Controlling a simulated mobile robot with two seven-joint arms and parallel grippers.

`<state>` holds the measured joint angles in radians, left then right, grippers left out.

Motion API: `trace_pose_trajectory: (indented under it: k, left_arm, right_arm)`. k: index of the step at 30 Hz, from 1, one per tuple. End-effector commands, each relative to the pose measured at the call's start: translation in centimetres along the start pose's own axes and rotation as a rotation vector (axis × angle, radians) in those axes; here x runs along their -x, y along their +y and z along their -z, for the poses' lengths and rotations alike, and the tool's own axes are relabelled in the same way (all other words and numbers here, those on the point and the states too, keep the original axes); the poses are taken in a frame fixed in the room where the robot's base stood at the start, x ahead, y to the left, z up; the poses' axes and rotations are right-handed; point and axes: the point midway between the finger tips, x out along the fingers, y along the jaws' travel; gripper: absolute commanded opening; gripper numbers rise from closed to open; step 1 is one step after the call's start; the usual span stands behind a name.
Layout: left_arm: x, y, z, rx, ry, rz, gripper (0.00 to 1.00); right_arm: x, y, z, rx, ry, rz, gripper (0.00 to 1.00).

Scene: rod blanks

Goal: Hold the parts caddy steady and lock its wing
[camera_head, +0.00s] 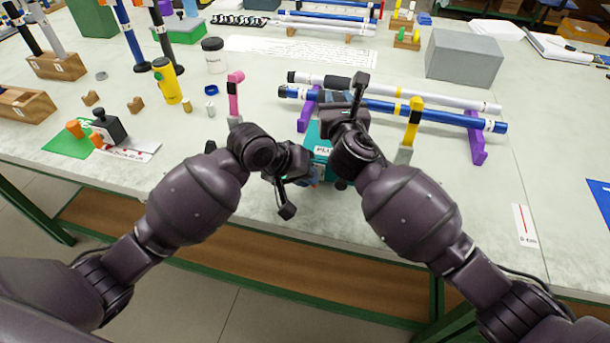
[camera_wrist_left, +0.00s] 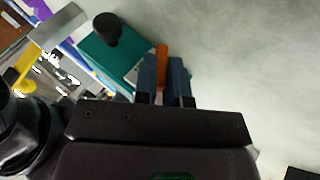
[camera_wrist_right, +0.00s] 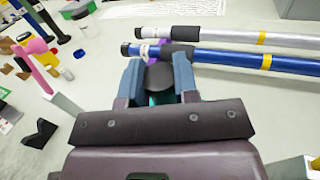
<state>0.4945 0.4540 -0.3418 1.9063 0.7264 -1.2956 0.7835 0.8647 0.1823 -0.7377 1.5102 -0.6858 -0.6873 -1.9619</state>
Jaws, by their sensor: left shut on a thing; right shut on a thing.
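The teal parts caddy (camera_head: 318,137) stands near the table's front edge, partly hidden by my grippers. It also shows in the left wrist view (camera_wrist_left: 108,58), with a black knob (camera_wrist_left: 107,28) on top and an orange wing (camera_wrist_left: 161,62) at its side. My left gripper (camera_head: 311,174) is low at the caddy's front; in the left wrist view its blue fingers (camera_wrist_left: 166,75) are shut on the orange wing. My right gripper (camera_head: 332,128) is above the caddy; in the right wrist view its fingers (camera_wrist_right: 158,75) are shut on the black knob (camera_wrist_right: 158,76). The wing's locking state cannot be told.
A pink-topped post (camera_head: 235,95) stands left of the caddy and a yellow-topped post (camera_head: 413,120) right. Behind, white and blue rods (camera_head: 440,112) lie on purple supports (camera_head: 476,140). A grey box (camera_head: 464,58) stands at back right. The front right tabletop is mostly clear.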

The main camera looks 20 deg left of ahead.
Motion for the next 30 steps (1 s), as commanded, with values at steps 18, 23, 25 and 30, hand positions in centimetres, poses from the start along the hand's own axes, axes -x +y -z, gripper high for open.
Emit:
trace_pose_trajectory:
  k: [18, 23, 25, 30]
  left_arm:
    - [-0.11, 0.49, -0.1, -0.118, -0.002, 0.288, 0.0]
    - [-0.1, 0.5, -0.08, -0.122, -0.001, 0.302, 0.0]
    - [-0.09, 0.5, -0.08, -0.123, -0.001, 0.304, 0.0]
    - [-0.09, 0.49, -0.08, -0.123, -0.001, 0.303, 0.0]
  right_arm:
    - [-0.01, 0.07, -0.16, -0.001, -0.003, -0.002, 0.0]
    - [-0.01, 0.08, -0.16, -0.001, -0.003, -0.002, 0.0]
    - [-0.01, 0.08, -0.16, -0.001, -0.003, -0.002, 0.0]
    - [-0.01, 0.08, -0.16, -0.001, -0.003, -0.002, 0.0]
